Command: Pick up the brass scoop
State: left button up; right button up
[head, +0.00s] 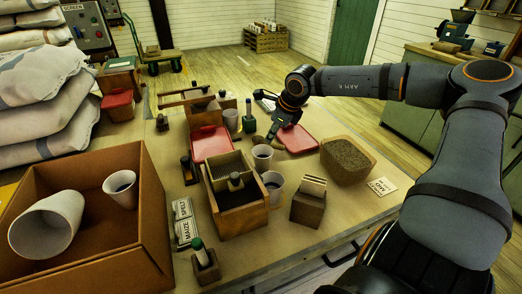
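My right gripper (275,132) reaches down over the far middle of the table, between the cups and the red lid. A small dull-gold shape, which looks like part of the brass scoop (259,139), shows just left of its fingertips, behind a white cup (262,157). It is too small and dark to tell whether the fingers touch it or are closed on it. My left gripper is not in view.
The table (330,222) is crowded: a wooden box (237,222), a grain-filled tub (347,160), red lids (297,138) and (210,143), a card holder (308,203) and a green marker (198,246). A cardboard box (98,264) stands left. Bare tabletop lies front right.

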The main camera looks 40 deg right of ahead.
jog(key=b+x, duration=0.1)
jog(key=x, duration=0.4)
jog(key=shift+f, duration=0.1)
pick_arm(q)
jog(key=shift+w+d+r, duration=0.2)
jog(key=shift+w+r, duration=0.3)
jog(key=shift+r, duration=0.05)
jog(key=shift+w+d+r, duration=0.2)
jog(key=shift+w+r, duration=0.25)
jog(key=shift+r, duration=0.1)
pick_arm(e)
grip_shut()
